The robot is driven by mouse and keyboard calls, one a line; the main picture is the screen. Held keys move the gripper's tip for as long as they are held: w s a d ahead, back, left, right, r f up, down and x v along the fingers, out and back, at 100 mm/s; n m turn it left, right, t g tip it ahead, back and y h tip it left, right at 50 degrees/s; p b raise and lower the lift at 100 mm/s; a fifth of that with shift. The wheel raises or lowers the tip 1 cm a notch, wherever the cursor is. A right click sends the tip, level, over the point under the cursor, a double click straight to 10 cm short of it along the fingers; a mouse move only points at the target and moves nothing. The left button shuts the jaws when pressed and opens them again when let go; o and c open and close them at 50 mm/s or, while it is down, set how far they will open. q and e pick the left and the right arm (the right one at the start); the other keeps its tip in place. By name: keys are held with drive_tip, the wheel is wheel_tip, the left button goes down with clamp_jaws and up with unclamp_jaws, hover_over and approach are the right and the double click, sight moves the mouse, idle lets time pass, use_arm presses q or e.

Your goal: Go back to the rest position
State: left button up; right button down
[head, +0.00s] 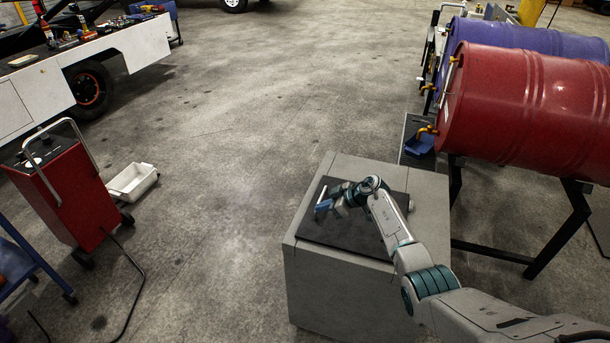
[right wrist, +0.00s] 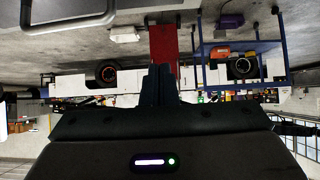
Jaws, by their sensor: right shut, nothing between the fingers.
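My right gripper (head: 325,204) is over the left part of the black mat (head: 345,236) on top of the grey cabinet (head: 430,210). Its arm comes in from the lower right. In the right wrist view the two dark fingers (right wrist: 158,84) are together with nothing between them. I cannot tell the exact gap between the gripper and the mat. A small round grey part shows near the mat's right edge, partly behind my arm. My left gripper is not in view.
A red drum (head: 520,110) and a blue drum (head: 530,40) lie on a dark stand right of the cabinet. A red cart (head: 65,195) and a white tray (head: 132,182) are on the floor at left. A white belt loader (head: 120,55) stands behind them. The middle floor is clear.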

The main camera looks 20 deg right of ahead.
wheel_tip(320, 180, up, 8)
drive_tip(key=s+d+m+t+h, duration=0.2)
drive_tip(key=m+t+h, duration=0.1)
drive_tip(key=t, duration=0.8)
drive_tip(key=s+d+r+m+h, duration=0.2)
drive_tip(key=s+d+m+h, duration=0.55)
drive_tip(key=s+h, duration=0.4)
drive_tip(key=s+f+m+g, duration=0.1)
drive_tip(key=s+f+g, duration=0.25)
drive_tip(key=s, duration=0.55)
drive_tip(key=s+f+m+g, duration=0.2)
drive_tip(key=s+g, duration=0.2)
drive_tip(key=s, duration=0.6)
drive_tip(key=s+a+n+g+y, duration=0.2)
drive_tip(key=s+a+g+y, duration=0.15)
drive_tip(key=s, duration=0.45)
drive_tip(key=s+a+n+g+y, duration=0.15)
drive_tip(key=s+a, duration=0.25)
drive_tip(key=s, duration=0.4)
wheel_tip(320, 180, down, 33)
drive_tip(key=d+g+b, duration=0.2)
drive_tip(key=b, duration=0.2)
drive_tip(key=s+d+f+g+b, duration=0.1)
drive_tip(key=s+f+b, duration=0.2)
drive_tip(key=s+f, duration=1.6)
wheel_tip(320, 180, down, 4)
drive_tip(key=shift+s+d+f+m, duration=0.15)
drive_tip(key=shift+s+f+m, duration=0.1)
drive_tip(key=shift+s+m, duration=0.15)
